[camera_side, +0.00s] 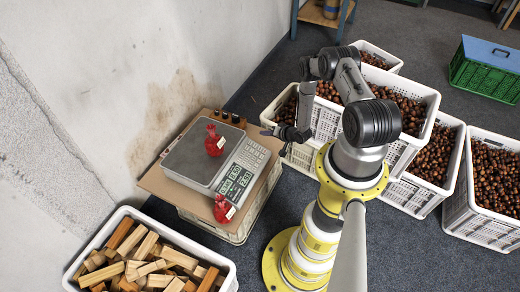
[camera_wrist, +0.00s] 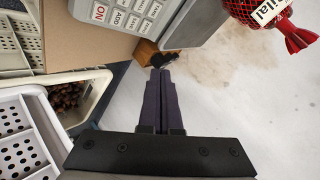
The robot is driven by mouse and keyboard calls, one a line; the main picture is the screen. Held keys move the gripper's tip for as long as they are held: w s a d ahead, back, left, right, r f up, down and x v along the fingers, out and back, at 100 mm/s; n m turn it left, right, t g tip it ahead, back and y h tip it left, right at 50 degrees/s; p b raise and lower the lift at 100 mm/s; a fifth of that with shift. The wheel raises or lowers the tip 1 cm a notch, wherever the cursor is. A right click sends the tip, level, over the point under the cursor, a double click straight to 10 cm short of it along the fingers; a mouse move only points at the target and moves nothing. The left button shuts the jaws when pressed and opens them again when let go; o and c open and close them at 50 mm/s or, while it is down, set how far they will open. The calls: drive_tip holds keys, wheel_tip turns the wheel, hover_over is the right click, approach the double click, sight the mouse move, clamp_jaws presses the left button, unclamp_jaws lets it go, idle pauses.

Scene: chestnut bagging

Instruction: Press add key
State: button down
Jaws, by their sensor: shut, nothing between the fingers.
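The grey scale (camera_side: 190,160) stands on a brown board, with its keypad (camera_side: 255,153) and display panel (camera_side: 236,183) facing right. In the wrist view, a corner of the keypad with the red-lettered ON key (camera_wrist: 99,12) and the ADD key (camera_wrist: 118,17) is at the top left. My gripper (camera_side: 274,132) is shut and empty, beyond the keypad's upper-right end in the side view. In the wrist view, my fingertips (camera_wrist: 160,71) point past the scale's edge, apart from the keys. A red net bag (camera_side: 214,141) is on the scale's platform; its label shows in the wrist view (camera_wrist: 268,12).
A second red net bag (camera_side: 222,209) lies at the board's front edge (camera_side: 192,204). A wooden block with dark pieces (camera_side: 229,118) stands behind the scale. A crate of wood pieces (camera_side: 225,269) is at the lower left. White crates of chestnuts (camera_side: 465,225) stand right of my arm.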

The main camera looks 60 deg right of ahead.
sight(260, 149)
drive_tip(key=shift+s+d+f, duration=0.1)
drive_tip(key=shift+s+f, duration=0.4)
drive_tip(key=shift+s, duration=0.35)
drive_tip(key=shift+w+f, duration=0.5)
drive_tip(key=shift+f, duration=0.9)
drive_tip(key=shift+w+f, duration=0.45)
drive_tip(key=shift+f, duration=0.9)
drive_tip(key=shift+w+f, duration=0.5)
drive_tip(key=shift+f, duration=0.9)
drive_tip(key=shift+f, duration=0.1)
drive_tip(key=shift+w+f, duration=0.15)
drive_tip(key=shift+f, duration=0.15)
